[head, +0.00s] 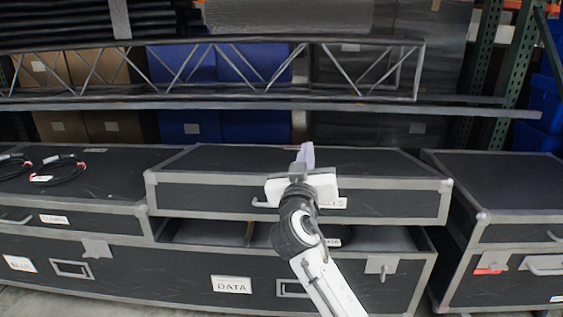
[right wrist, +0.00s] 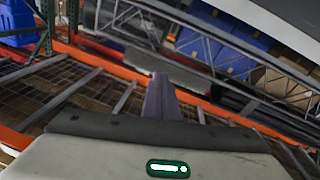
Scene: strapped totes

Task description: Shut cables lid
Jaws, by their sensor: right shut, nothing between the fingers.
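The cables lid (head: 220,197) is a black case lid with grey metal edges in the middle of the head view. Its label (head: 333,203) shows only the letters "LES"; my right gripper and wrist hide the rest. The lid stands raised over the case base (head: 170,272), with an open gap between them that shows the dark inside and a divider. My right gripper (head: 306,156) is shut and empty, with its fingers over the lid's top, pointing away; I cannot tell if they touch it. The shut fingers (right wrist: 161,98) also show in the right wrist view. My left gripper is not in view.
A closed black case (head: 100,185) with coiled cables (head: 62,172) on top stands at the left. Another black case (head: 515,195) with a red tag stands at the right. A metal truss (head: 225,100) and rack beams run behind, with blue and brown boxes.

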